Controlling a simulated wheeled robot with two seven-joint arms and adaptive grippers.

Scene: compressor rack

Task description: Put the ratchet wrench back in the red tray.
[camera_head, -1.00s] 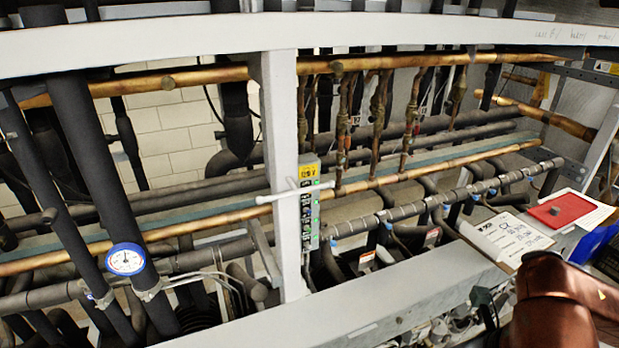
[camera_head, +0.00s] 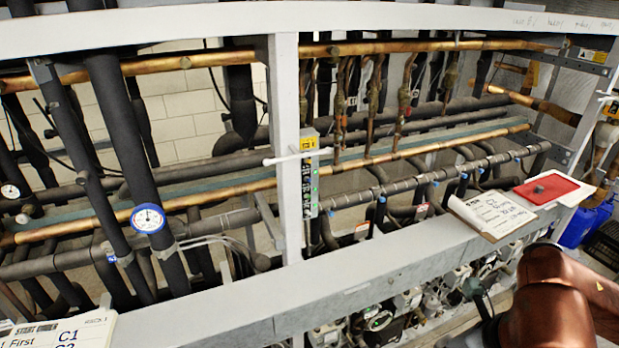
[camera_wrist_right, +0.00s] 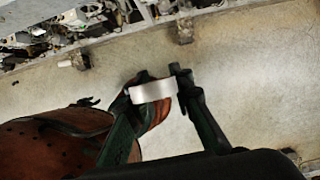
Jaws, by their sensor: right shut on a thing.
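The red tray (camera_head: 553,187) lies at the right end of the grey rack ledge in the head view, with a small dark thing on it. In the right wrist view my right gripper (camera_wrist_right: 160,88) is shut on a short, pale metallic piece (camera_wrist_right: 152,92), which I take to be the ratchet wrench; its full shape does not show. The gripper is over bare floor in that view. In the head view only my copper-coloured right arm shows at the lower right, and its gripper is out of sight. My left gripper is in neither view.
A clipboard (camera_head: 492,212) with a written sheet lies on the ledge (camera_head: 370,262) just left of the tray. A white upright post (camera_head: 287,150) and pipes stand behind. A blue crate (camera_head: 583,222) is right of the tray. Machinery fills the space below the ledge.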

